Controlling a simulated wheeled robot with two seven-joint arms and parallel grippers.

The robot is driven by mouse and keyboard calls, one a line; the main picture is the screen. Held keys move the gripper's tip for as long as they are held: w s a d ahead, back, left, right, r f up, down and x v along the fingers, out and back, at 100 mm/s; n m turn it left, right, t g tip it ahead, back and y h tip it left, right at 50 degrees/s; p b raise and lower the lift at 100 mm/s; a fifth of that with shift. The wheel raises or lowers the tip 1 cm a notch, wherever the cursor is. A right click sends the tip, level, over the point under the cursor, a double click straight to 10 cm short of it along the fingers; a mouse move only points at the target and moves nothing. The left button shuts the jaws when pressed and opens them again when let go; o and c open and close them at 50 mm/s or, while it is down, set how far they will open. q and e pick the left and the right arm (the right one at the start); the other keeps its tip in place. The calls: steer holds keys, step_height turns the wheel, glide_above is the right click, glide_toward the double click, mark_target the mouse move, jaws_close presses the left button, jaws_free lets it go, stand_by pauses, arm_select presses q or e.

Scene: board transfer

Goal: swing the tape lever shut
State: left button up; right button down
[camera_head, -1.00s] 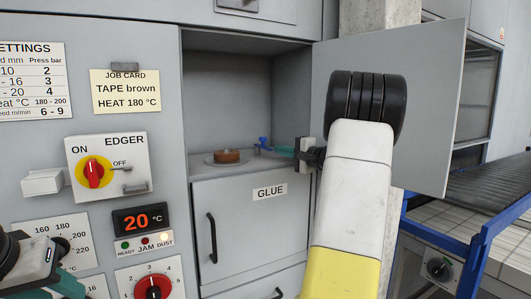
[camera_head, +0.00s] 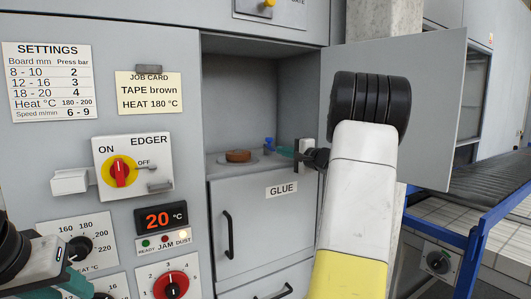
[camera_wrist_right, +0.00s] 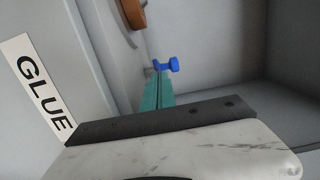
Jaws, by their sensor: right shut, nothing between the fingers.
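The tape lever (camera_head: 268,143) is a small blue handle in the open glue compartment, just right of the brown tape roll (camera_head: 238,156). In the right wrist view the lever (camera_wrist_right: 167,65) stands just beyond my teal fingertips, and the roll (camera_wrist_right: 133,12) is partly cut off at the top. My right gripper (camera_head: 280,151) reaches in from the right, its fingertips close together at the lever with nothing held. It also shows in the right wrist view (camera_wrist_right: 156,90). I cannot tell whether they touch the lever. My left gripper (camera_head: 78,284) is partly visible at the lower left, its jaws unclear.
The compartment door (camera_head: 430,115) stands open at the right, behind my right arm. The GLUE drawer front (camera_head: 260,230) lies below the opening. A blue-framed conveyor (camera_head: 470,245) is at the right.

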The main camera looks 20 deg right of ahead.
steer(key=a, duration=0.5)
steer(key=shift+w+a, duration=0.35)
steer(key=shift+a, duration=0.05)
steer(key=shift+w+a, duration=0.3)
steer(key=shift+a, duration=0.25)
steer(key=shift+w+a, duration=0.3)
steer(key=shift+a, duration=0.25)
